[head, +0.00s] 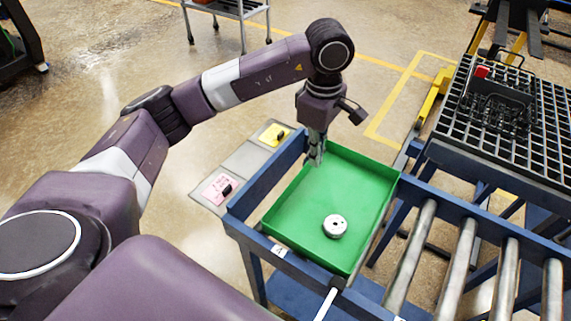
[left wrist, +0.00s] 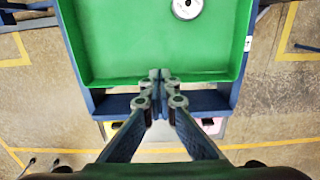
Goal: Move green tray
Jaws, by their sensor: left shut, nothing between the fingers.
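The green tray (head: 306,224) sits on a blue stand in the head view, at the end of a roller table. A round silver metal part (head: 334,226) lies inside it, towards the near right. In the left wrist view the tray (left wrist: 120,50) fills the upper middle, and the metal part (left wrist: 187,7) is at the top edge. My left gripper (head: 315,160) points down at the tray's far left wall, shut and empty. In the left wrist view the gripper fingertips (left wrist: 160,76) are together over the tray's edge; I cannot tell if they touch it.
The blue stand (head: 262,172) frames the tray. Metal rollers (head: 455,265) lie to its right. A black grid rack (head: 548,125) with a dark fixture stands at the back right. Panels with a pink label (head: 217,189) and a yellow label (head: 274,134) are left of the stand.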

